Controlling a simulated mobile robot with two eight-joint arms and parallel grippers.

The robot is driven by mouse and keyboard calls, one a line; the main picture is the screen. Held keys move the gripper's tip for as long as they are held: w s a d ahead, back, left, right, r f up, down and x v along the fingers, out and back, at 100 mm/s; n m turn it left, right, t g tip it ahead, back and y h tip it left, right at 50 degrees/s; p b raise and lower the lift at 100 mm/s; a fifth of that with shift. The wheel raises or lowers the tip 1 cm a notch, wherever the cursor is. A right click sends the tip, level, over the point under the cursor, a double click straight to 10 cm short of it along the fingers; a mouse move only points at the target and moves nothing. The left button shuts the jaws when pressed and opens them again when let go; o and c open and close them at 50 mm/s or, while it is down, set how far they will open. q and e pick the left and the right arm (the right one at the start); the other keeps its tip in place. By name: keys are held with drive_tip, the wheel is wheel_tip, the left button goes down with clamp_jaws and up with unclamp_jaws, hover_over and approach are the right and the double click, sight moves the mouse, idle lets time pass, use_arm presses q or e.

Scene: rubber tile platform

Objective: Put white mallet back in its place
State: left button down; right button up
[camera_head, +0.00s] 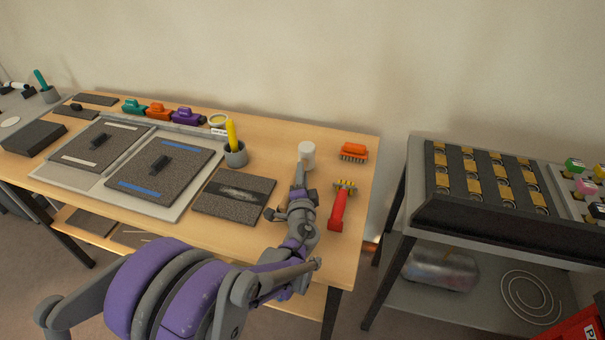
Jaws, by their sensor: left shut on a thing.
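The white mallet (307,155) shows its pale cylindrical head near the right end of the wooden table (352,242). My left gripper (299,190) is just in front of the head, shut on the mallet, whose handle is mostly hidden by the gripper and my arm. I cannot tell whether the mallet touches the tabletop. My right gripper is not in view.
A red-handled brush (339,207) and an orange brush (353,152) lie right of the mallet. A grey cup with a yellow handle (234,150) and a dark rubber tile (233,196) are on the left. A grey bench (400,205) stands apart on the right.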

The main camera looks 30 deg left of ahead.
use_arm(q)
drive_tip(key=c, duration=0.6)
unclamp_jaws()
drive_tip(key=shift+f, duration=0.1)
drive_tip(key=shift+r, duration=0.25)
drive_tip(key=shift+r+p, duration=0.45)
drive_tip(key=shift+r, duration=0.05)
drive_tip(key=v, duration=1.2)
drive_tip(key=shift+f, duration=0.1)
